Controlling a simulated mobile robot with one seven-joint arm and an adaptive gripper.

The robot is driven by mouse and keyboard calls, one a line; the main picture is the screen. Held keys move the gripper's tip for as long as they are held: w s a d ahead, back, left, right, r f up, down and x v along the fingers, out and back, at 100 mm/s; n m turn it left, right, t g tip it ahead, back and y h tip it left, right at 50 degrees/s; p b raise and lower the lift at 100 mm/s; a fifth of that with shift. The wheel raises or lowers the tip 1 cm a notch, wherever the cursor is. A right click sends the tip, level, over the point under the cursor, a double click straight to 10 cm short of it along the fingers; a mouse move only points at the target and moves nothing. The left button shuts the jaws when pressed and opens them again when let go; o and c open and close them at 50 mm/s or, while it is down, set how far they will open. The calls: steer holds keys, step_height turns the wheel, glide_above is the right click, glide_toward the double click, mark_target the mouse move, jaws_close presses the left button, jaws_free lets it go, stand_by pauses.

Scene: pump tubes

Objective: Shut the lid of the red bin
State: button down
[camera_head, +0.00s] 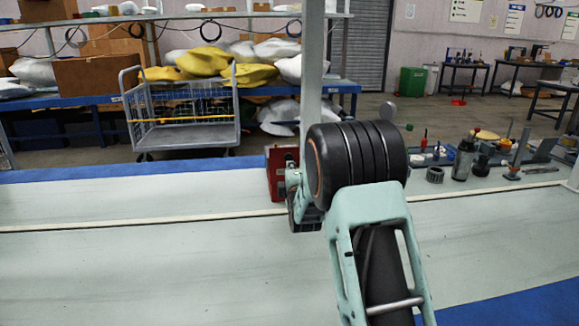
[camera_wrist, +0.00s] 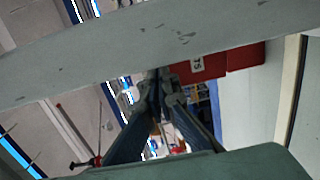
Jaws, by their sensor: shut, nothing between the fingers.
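The red bin (camera_head: 275,172) stands on the pale bench, left of the foot of a grey post. My arm hides its right side in the head view. In the wrist view the red bin (camera_wrist: 243,58) shows only in part, with a white label reading "75". Whether its lid is up or down cannot be made out. My gripper (camera_wrist: 159,82) is shut and empty. Its fingers meet close to the left of the red bin's visible part in the wrist view; contact cannot be told. The fingertips are not clear in the head view.
The grey post (camera_head: 311,75) rises right behind the red bin and crosses the wrist view (camera_wrist: 130,48). A bottle (camera_head: 464,158) and small tools stand on the bench at right. The bench (camera_head: 120,265) is clear at left. A wire cart (camera_head: 183,135) stands behind.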

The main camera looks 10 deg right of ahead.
mark_target(288, 157)
steer(key=shift+w+d+b, duration=0.1)
steer(key=shift+w+b, duration=0.4)
steer(key=shift+w, duration=1.6)
steer(key=shift+w+r+g+p, duration=0.3)
steer(key=shift+w+r+p, duration=0.1)
steer(key=shift+p, duration=0.55)
steer(key=shift+w+r+g+p, duration=0.1)
steer(key=shift+w+g+p, duration=0.25)
steer(key=shift+p, duration=0.4)
steer(key=shift+g, duration=0.25)
steer(key=shift+f, duration=0.2)
